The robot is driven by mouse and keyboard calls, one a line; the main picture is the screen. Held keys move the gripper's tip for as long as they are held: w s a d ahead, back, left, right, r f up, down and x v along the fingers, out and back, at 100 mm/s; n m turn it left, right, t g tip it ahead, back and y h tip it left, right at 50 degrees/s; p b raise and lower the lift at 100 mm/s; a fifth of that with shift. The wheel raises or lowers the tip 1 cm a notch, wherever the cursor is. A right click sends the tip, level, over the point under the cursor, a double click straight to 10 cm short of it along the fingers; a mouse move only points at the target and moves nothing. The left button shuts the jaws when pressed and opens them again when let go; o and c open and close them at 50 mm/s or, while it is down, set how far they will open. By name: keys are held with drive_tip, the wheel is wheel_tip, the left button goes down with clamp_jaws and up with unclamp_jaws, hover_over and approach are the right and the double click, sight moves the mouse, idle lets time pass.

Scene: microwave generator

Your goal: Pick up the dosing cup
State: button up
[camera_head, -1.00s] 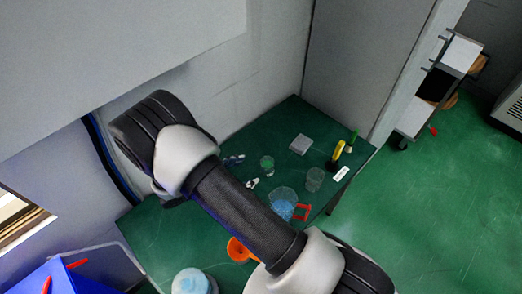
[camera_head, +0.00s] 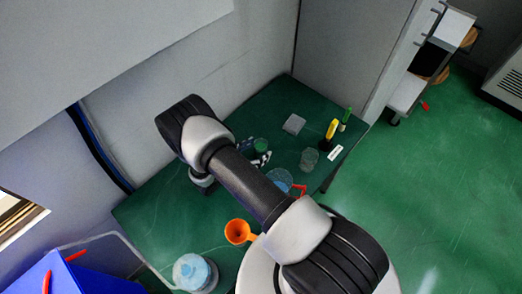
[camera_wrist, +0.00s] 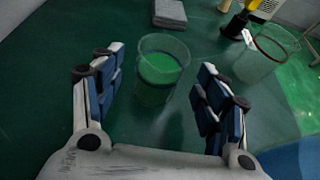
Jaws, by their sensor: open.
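A small clear cup with green in it, which I take as the dosing cup (camera_wrist: 160,72), stands upright on the green table. In the wrist view it is centred between the two fingers, a little beyond their tips, with a gap on both sides. In the head view the dosing cup (camera_head: 261,145) is just beyond my arm, beside the fingers. My gripper (camera_wrist: 158,78) is open and empty, its blue-padded fingers spread to either side of the cup. Whether the fingertips are level with the cup's wall I cannot tell.
A clear beaker (camera_head: 309,159) and a blue-filled beaker (camera_head: 278,179) stand to the right. A grey block (camera_head: 294,124) and a yellow-handled tool (camera_head: 331,129) are at the back. An orange funnel (camera_head: 238,231) and a capped jar (camera_head: 194,272) stand at the front. Walls border the table.

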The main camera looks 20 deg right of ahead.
sight(266, 144)
drive_tip(key=b+x, duration=0.1)
drive_tip(key=x, duration=0.4)
drive_tip(key=shift+w+d+f, duration=0.1)
drive_tip(key=shift+w+d, duration=0.1)
drive_tip(key=shift+d, duration=0.1)
drive_tip(key=c, duration=1.3)
